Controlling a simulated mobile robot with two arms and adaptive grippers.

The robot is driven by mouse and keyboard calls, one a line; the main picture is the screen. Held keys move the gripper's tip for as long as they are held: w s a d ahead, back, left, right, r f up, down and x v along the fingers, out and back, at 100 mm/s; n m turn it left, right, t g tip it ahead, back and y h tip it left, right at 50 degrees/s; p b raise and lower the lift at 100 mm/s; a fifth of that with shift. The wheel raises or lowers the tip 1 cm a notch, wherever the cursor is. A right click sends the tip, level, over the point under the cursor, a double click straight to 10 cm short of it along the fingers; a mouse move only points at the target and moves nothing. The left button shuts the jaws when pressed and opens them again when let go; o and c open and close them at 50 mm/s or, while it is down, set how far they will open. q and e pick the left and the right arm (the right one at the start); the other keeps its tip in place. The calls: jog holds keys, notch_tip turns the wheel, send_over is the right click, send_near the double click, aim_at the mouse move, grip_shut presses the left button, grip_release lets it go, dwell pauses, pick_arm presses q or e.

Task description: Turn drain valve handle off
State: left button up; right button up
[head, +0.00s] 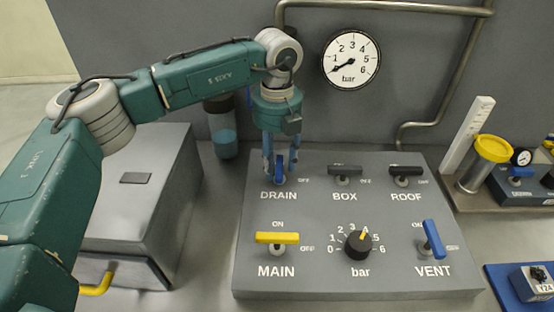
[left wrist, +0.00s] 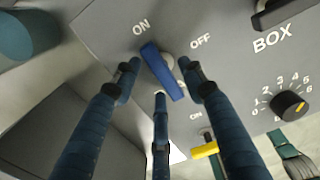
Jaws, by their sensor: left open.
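The drain valve handle (head: 279,168) is a blue bar above the DRAIN label on the grey panel. In the head view it stands roughly upright in the picture, partly hidden by my fingers. In the left wrist view the blue handle (left wrist: 163,72) has one end toward the ON label, with OFF to its right. My left gripper (head: 280,162) points down over the handle. In the left wrist view my left gripper (left wrist: 160,78) is open, its fingers spread around the handle with gaps visible at the sides. My right gripper is not in view.
Close by are the black BOX handle (head: 345,171) and ROOF handle (head: 406,171). The yellow MAIN handle (head: 277,238), bar knob (head: 358,244) and blue VENT handle (head: 433,239) are in front. A gauge (head: 351,60) and pipe (head: 473,50) are behind; a grey box (head: 140,215) is left.

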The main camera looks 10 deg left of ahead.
pick_arm(q)
grip_shut()
